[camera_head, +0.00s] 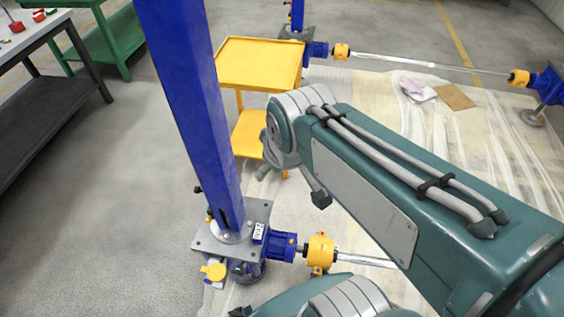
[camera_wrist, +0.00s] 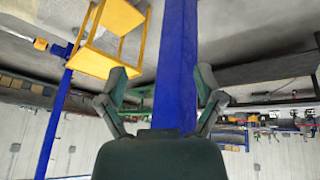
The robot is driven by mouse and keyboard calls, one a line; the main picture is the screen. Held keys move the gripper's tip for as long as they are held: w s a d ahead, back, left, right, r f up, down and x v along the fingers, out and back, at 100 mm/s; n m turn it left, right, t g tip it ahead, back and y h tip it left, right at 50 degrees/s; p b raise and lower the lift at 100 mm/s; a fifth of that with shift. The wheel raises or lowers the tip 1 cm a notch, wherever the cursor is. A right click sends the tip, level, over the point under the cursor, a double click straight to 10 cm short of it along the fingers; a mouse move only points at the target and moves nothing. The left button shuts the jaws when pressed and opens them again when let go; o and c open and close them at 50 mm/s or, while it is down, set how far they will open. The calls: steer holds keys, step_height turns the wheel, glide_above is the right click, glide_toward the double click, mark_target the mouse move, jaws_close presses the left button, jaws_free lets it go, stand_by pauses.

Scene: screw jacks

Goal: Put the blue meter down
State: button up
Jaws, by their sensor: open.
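My gripper (camera_wrist: 162,80) is open in the wrist view, one finger at each side. Nothing is clearly held between the fingers. A tall blue column (camera_head: 190,90) passes behind the gap between them; the wrist view shows it too (camera_wrist: 176,60). I cannot tell if the fingers touch it. A small blue piece with a white face (camera_head: 259,231) sits at the column's base plate; I cannot tell whether it is the blue meter. In the head view my arm hides most of the gripper.
A yellow cart (camera_head: 258,64) stands behind the column. The grey base plate (camera_head: 208,240) joins a blue gearbox (camera_head: 281,246) and a yellow coupling (camera_head: 320,252). Grey floor between is clear.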

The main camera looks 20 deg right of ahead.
steer(key=s+m, duration=0.1)
steer(key=s+r+m, duration=0.1)
steer(key=s+m, duration=0.1)
steer(key=s, duration=0.1)
steer(key=shift+s+r+t, duration=0.1)
steer(key=shift+r+t, duration=0.2)
steer(key=shift+r, duration=0.05)
